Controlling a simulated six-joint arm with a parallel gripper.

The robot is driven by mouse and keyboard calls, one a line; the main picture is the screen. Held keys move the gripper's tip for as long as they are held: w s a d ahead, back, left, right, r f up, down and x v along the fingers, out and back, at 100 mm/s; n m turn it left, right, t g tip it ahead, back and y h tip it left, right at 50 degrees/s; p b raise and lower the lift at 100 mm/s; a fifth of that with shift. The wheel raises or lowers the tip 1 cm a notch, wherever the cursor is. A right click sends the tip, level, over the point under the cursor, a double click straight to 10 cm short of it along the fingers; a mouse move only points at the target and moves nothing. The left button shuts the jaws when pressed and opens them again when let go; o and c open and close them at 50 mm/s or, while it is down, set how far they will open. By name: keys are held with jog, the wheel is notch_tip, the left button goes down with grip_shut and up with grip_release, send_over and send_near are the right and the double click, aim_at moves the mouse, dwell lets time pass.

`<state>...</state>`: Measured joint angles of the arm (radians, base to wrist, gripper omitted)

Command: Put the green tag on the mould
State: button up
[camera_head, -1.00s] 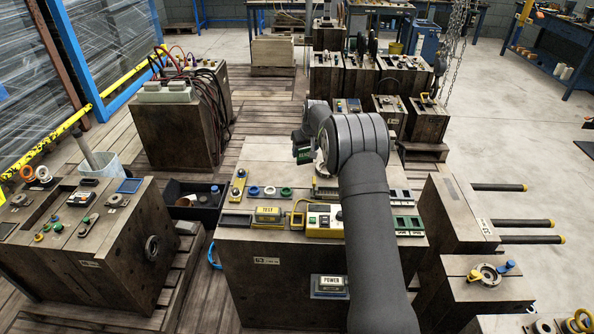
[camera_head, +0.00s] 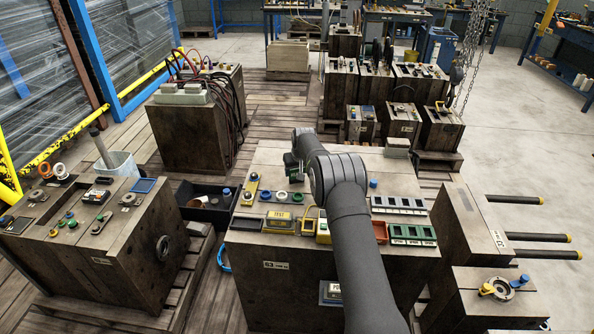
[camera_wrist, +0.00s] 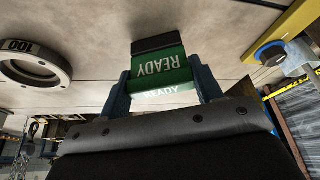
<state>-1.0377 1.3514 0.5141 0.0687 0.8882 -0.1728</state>
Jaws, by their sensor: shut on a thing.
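The green tag (camera_wrist: 165,68) reads "READY" in white and has a black part at its far edge. My gripper (camera_wrist: 163,84) is shut on it, with one blue finger at each side. In the head view my gripper (camera_head: 293,172) hangs over the back left part of the mould, a large brown block with a pale top (camera_head: 262,153). The tag cannot be made out there. In the wrist view the pale surface (camera_wrist: 95,30) lies just beyond the tag; I cannot tell whether they touch.
Coloured rings (camera_head: 282,196), a yellow "TEST" box (camera_head: 279,216) and green-marked slots (camera_head: 412,233) sit on the mould top. A yellow bar (camera_head: 251,187) lies near its left edge. The wrist view shows a grey ring marked 100 (camera_wrist: 14,72). Other blocks stand both sides.

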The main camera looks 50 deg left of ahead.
jog(key=o, duration=1)
jog(key=shift+f, duration=0.1)
jog(key=shift+c, duration=0.2)
jog(key=v, duration=1.2)
jog(key=x, duration=1.2)
jog(key=shift+r, duration=0.2)
